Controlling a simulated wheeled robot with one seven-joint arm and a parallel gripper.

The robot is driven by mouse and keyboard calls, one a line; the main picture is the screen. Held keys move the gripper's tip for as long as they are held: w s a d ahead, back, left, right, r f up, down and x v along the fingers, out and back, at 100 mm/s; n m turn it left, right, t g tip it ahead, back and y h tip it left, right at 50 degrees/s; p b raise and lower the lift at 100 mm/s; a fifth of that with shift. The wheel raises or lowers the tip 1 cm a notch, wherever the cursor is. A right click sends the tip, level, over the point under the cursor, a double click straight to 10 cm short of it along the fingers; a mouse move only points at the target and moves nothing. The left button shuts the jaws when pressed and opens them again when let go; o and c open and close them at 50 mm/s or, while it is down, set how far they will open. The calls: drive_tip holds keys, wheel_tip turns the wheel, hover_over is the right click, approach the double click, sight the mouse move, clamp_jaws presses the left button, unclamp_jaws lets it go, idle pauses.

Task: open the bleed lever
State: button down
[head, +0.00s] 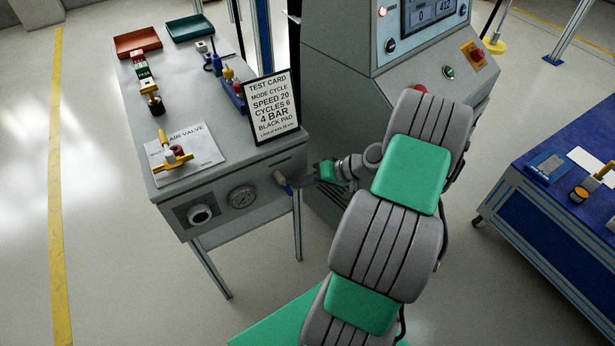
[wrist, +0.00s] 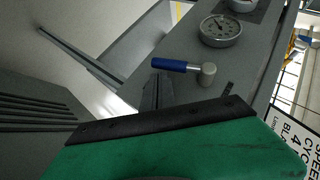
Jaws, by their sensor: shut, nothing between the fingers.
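The bleed lever is a blue handle (wrist: 170,65) on a pale grey round stub, set on the front face of the grey bench. It also shows in the head view as a small blue-tipped lever (head: 283,182), right of the gauge. My gripper (head: 300,183) is at the bench front, just right of the lever. In the wrist view the dark fingers (wrist: 157,82) are together and empty, with their tips close to the handle's lower side. I cannot tell whether they touch it.
A round pressure gauge (head: 242,198) and a round knob (head: 200,215) sit on the same bench face. A test card (head: 272,108) stands on the bench above the lever. The grey machine cabinet (head: 345,100) rises close on the right. The floor left of the bench is clear.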

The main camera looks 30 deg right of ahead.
drive_tip(key=shift+a+f, duration=0.75)
drive_tip(key=shift+f, duration=0.05)
drive_tip(key=shift+a+f, duration=0.1)
drive_tip(key=v, duration=0.8)
drive_tip(key=w+a+r+n+g+h+p, duration=0.25)
drive_tip(key=a+r+g+p, duration=0.25)
drive_tip(key=a+r+p, duration=0.5)
drive_tip(key=s+a+r+h+p, duration=0.2)
drive_tip(key=s+a+r, duration=0.2)
drive_tip(key=r, duration=0.4)
drive_tip(key=s+a+r+h+p, duration=0.1)
drive_tip(key=s+a+r+h, duration=0.2)
drive_tip(key=r, duration=0.6)
drive_tip(key=s+a+n, duration=0.1)
drive_tip(key=s+a, duration=0.1)
drive_tip(key=shift+a+r+p, duration=0.15)
drive_tip(key=shift+a+p, duration=0.2)
drive_tip(key=shift+a, duration=0.05)
